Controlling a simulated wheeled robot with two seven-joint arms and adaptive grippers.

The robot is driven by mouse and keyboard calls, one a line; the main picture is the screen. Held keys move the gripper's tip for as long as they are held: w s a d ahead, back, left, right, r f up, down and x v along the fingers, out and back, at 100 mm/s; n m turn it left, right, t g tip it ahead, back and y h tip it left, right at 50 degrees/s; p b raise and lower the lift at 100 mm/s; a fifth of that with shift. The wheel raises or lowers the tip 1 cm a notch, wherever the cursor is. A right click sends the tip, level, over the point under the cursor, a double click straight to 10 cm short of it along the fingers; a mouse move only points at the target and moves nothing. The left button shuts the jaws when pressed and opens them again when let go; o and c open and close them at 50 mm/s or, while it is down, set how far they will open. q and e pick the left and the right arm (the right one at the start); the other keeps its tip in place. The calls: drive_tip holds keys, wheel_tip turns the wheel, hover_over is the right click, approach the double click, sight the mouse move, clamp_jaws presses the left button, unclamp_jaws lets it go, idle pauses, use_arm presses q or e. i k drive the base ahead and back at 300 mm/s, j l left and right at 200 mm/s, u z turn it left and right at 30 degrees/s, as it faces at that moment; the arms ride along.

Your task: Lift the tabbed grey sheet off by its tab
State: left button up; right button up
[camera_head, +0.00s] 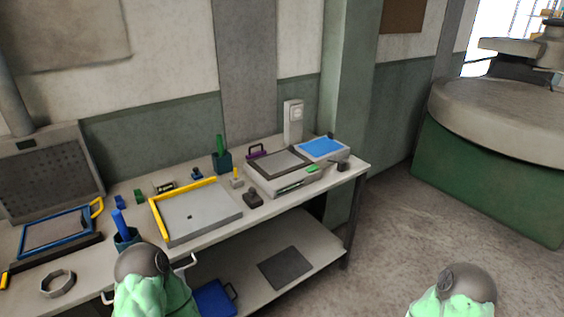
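Several flat grey pieces show on and under the bench, and I cannot make out for sure which one is the tabbed sheet. A light grey sheet (279,163) lies in a dark frame on top of a pale box. A grey plate (197,211) lies beside a yellow L-shaped edge. A grey panel (52,233) sits inside a blue frame at the left. A dark grey sheet (286,268) lies flat on the lower shelf. Parts of my two arms show at the bottom edge, but neither gripper is in view.
The workbench (222,228) also holds a blue pad (320,147), a dark green cup (222,161), small blocks and a hex ring (58,284). A blue tray (214,298) lies below. Open floor (410,225) is at the right, before a large green-based machine (480,170).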

sight(48, 231)
drive_tip(key=u, duration=1.8)
drive_tip(key=i+j, duration=0.15)
drive_tip(key=i, duration=0.15)
